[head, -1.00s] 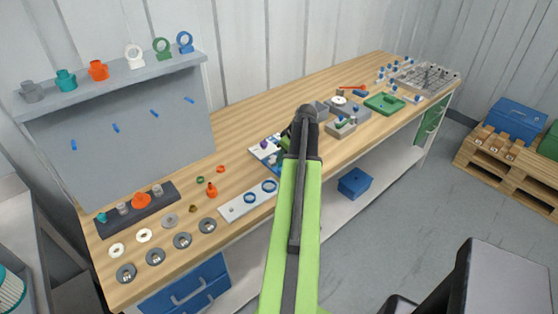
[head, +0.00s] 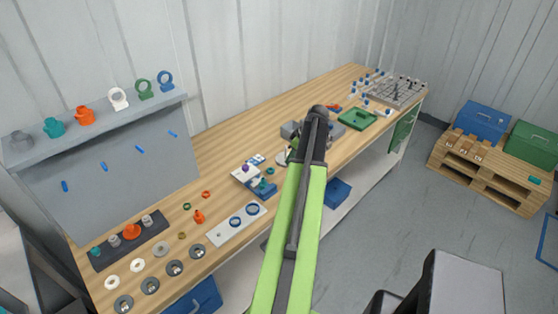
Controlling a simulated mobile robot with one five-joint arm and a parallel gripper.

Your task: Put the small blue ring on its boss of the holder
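Two blue rings lie on a pale flat plate (head: 219,237) near the front edge of the workbench. The smaller blue ring (head: 235,222) is left of the larger one (head: 252,209). I cannot tell whether this plate is the holder, and I cannot make out a boss. My dark and green arm rises across the middle of the head view, to the right of the plate. My gripper does not show; the arm hides what is behind it.
Several grey and white rings lie along the bench's front left, by a dark strip (head: 98,264). A white and blue block (head: 263,189) sits behind the plate. A backboard (head: 110,170) stands at the left. The floor (head: 400,200) right of the bench is clear before a pallet (head: 500,180).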

